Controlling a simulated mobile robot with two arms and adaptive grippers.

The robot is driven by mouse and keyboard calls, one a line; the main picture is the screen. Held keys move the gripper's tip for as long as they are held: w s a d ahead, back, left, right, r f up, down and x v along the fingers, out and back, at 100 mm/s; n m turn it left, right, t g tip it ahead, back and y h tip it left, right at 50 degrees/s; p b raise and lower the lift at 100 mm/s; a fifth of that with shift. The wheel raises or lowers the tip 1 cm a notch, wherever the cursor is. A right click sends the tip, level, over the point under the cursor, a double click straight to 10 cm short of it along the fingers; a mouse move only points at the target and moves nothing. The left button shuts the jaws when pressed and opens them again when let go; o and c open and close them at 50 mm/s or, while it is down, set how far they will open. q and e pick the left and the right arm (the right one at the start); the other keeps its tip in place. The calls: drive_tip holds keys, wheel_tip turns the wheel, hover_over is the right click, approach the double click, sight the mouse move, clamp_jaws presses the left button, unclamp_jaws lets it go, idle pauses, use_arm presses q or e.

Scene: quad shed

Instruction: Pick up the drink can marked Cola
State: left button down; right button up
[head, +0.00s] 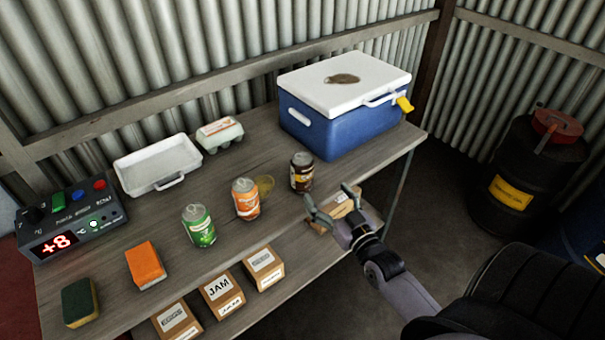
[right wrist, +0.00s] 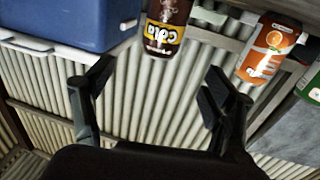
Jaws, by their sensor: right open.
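The brown Cola can (head: 302,172) stands upright on the wooden workbench (head: 262,135), near its front edge, right of the other cans. In the right wrist view the picture is upside down, and the Cola can (right wrist: 166,28) shows its label at the top, between the finger directions but beyond the tips. My right gripper (head: 327,193) is open and empty, just in front of the can at the bench's front edge. Its two spread fingers also show in the wrist view (right wrist: 158,72). A gap appears between fingers and can. My left gripper is not in view.
An orange can (head: 246,199) and a green can (head: 199,225) stand left of the Cola can. A blue cooler (head: 345,132) with a white lid stands behind it. Boxes, one marked JAM (head: 222,294), sit on the lower shelf.

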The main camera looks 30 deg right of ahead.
approach(302, 163)
drive_tip(key=w+d+f, duration=0.1)
drive_tip(key=w+f, duration=0.1)
drive_tip(key=w, duration=0.4)
drive_tip(key=shift+d+f+p, duration=0.1)
drive_tip(key=shift+d+p, duration=0.2)
drive_tip(key=shift+p, duration=0.05)
drive_tip(key=shift+w, duration=0.5)
drive_tip(key=w, duration=0.4)
drive_tip(key=shift+w+d+p, duration=0.2)
drive_tip(key=shift+d+p, duration=0.05)
drive_tip(key=shift+p, duration=0.15)
drive_tip(key=shift+w, duration=0.2)
drive_tip(key=c, duration=0.4)
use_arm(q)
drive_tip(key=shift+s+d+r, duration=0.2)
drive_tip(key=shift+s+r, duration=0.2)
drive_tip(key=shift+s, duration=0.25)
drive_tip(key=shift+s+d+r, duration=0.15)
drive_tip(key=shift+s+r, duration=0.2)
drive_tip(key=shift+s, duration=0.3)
use_arm(e)
drive_tip(key=c, duration=1.2)
